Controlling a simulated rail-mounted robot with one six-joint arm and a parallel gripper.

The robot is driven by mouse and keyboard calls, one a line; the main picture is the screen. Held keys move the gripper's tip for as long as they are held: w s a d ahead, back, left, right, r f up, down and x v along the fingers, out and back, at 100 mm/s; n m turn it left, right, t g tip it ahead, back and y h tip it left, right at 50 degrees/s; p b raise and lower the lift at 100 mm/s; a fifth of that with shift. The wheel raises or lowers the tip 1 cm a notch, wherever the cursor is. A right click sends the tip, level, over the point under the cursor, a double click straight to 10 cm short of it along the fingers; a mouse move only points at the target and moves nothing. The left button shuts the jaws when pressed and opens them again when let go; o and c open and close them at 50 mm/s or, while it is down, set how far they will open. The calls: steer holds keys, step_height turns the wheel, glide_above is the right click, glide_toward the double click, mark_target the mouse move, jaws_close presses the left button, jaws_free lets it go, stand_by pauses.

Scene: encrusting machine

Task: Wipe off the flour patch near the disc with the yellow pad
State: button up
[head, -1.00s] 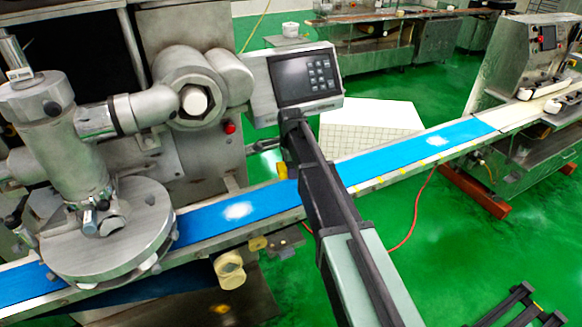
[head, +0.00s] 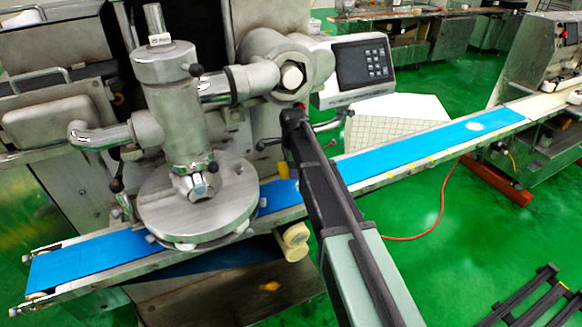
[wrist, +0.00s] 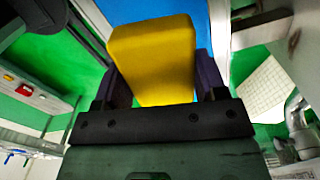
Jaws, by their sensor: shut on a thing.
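The yellow pad (wrist: 152,55) shows in the wrist view, gripped between the dark fingers of my gripper (wrist: 158,85). The blue belt (wrist: 185,10) is behind it; whether they touch is unclear. In the head view my arm crosses the belt (head: 400,155) just right of the metal disc (head: 190,215). The flour patch near the disc is not visible now; my arm covers that stretch of belt. Another white patch (head: 475,126) lies on the belt at the far right.
The encrusting machine's column (head: 172,100) stands over the disc. A keypad panel (head: 362,65) is close behind my arm. A roller (head: 294,240) sticks out below the belt's near edge. The belt right of my arm is clear apart from the far patch.

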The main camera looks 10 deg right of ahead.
mark_target(293, 190)
steer(key=shift+d+f+b, duration=0.1)
steer(key=shift+f+b, duration=0.2)
steer(key=shift+f, duration=0.15)
step_height(293, 190, down, 5)
steer(key=b, duration=0.5)
steer(key=shift+f+b, duration=1.05)
